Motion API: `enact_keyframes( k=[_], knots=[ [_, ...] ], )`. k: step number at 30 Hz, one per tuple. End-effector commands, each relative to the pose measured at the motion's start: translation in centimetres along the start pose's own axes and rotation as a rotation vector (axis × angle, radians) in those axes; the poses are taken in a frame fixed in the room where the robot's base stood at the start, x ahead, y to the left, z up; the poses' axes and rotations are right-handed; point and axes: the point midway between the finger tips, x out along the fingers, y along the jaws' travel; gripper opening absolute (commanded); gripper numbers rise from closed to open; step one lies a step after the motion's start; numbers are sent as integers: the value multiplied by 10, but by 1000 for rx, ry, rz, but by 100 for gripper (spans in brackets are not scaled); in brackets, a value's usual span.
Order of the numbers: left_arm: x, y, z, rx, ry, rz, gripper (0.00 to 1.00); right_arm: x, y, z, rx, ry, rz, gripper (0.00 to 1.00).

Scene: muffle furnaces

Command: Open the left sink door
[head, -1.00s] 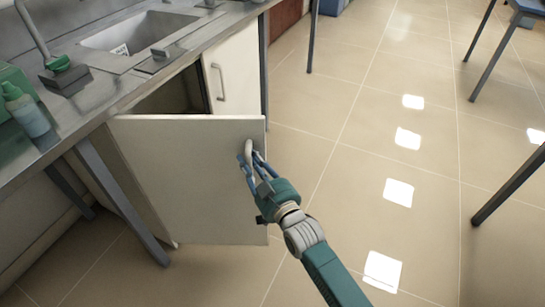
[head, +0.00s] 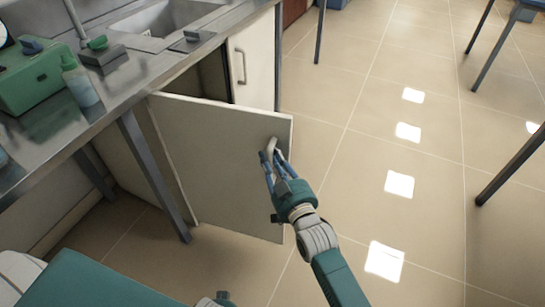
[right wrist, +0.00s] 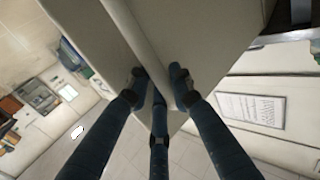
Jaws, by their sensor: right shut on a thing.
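The left sink door (head: 215,165) is a pale panel below the counter. It stands swung out from the cabinet, with a dark opening (head: 214,75) showing behind it. Its handle (head: 270,146) is near the upper free edge. My right gripper (head: 274,165) is shut on this handle, its blue fingers around it. In the right wrist view the fingers (right wrist: 160,88) close on a pale bar (right wrist: 148,45) beside the door panel.
The sink (head: 165,18) is set in the metal counter (head: 135,85). A green box (head: 40,75) and a bottle (head: 80,85) stand on it. The closed right door (head: 255,60) is beside the opening. A metal leg (head: 155,175) stands left of the open door. Floor (head: 400,150) to the right is clear.

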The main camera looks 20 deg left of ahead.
Motion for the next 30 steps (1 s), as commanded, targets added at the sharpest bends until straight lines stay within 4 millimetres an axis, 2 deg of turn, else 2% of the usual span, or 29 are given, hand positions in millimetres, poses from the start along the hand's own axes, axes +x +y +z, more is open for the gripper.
enact_keyframes(
  k=[2,3,5,13,17,20,30],
  knots=[
    [0,1,-1,-1,2,1,40,-1,6,0,-2,1,8,0],
    [0,1,-2,-1,2,1,40,-1,6,0,-2,1,8,27],
    [0,1,-2,-1,3,1,40,-1,6,0,-2,0,8,39],
    [0,4,-3,-1,5,5,40,-1,3,0,0,0,4,39],
    [0,4,-3,-1,4,5,40,-8,2,1,1,-1,3,39],
    [0,3,-2,-1,4,4,40,-23,3,2,0,-2,4,39],
    [0,1,-1,0,2,2,40,-94,4,2,0,-2,6,39]
  ],
)
